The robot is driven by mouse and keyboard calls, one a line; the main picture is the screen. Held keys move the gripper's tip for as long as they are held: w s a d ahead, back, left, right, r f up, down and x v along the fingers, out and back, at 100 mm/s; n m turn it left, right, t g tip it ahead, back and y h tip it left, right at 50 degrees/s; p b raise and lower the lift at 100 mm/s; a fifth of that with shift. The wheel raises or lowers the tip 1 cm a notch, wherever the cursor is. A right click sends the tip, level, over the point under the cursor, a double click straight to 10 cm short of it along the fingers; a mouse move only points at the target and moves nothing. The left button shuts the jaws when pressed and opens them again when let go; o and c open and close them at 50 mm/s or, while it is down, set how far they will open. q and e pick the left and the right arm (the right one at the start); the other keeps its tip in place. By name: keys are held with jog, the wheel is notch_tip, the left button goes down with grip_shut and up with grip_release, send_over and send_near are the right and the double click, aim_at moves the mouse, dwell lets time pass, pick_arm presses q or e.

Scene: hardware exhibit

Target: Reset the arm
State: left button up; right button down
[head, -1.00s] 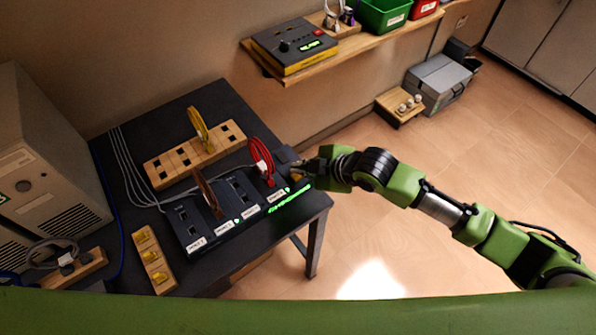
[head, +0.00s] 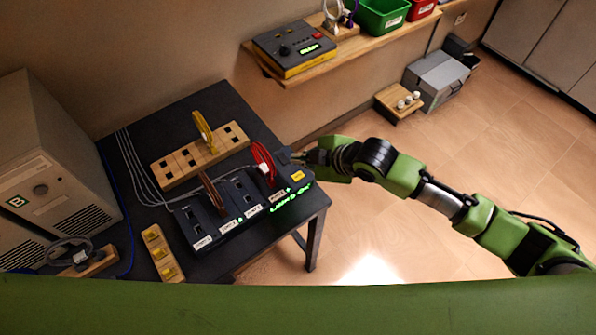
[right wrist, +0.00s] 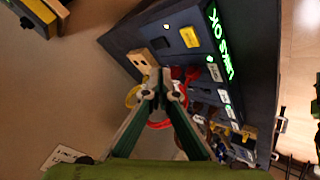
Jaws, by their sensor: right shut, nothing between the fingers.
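My right arm (head: 408,174) is green with black and silver joints and reaches in from the right. Its gripper (head: 297,160) is beside the right end of the black port box (head: 230,218) on the dark table. In the right wrist view the two fingers (right wrist: 157,88) come together at their tips, shut and empty, in front of a red cable loop (right wrist: 160,124) and a yellow ring (right wrist: 133,96). The box has a lit green text display (head: 291,199) and a yellow label (head: 298,176). My left gripper is out of view.
The dark table (head: 262,130) holds a wooden socket strip (head: 183,166), a red cable (head: 263,160), a yellow cable (head: 203,130) and a smaller wooden block (head: 163,254). A computer tower (head: 45,170) stands at left. A wall shelf (head: 350,48) is above.

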dwell(0.7)
jog(key=s, duration=0.1)
jog(key=s+a+m, duration=0.1)
jog(key=s, duration=0.1)
jog(key=shift+s+a+f, duration=0.1)
jog(key=shift+s+a, duration=0.05)
jog(key=shift+a, duration=0.15)
jog(key=s+d+f+m+g+h, duration=0.3)
jog(key=s+d+m+h, duration=0.4)
jog(key=s+d+m, duration=1.25)
jog(key=s+d+f+n+g+b, duration=0.1)
jog(key=s+f+n+b, duration=0.1)
jog(key=f, duration=1.3)
jog(key=s+d+f+n+b, duration=0.1)
jog(key=s+f+n, duration=0.15)
jog(key=f, duration=1.25)
jog(key=s+d+f+g+b, duration=0.1)
jog(key=s+d+f+b, duration=0.2)
jog(key=s+f, duration=1.4)
jog(key=shift+f, duration=0.9)
jog(key=shift+s, duration=0.1)
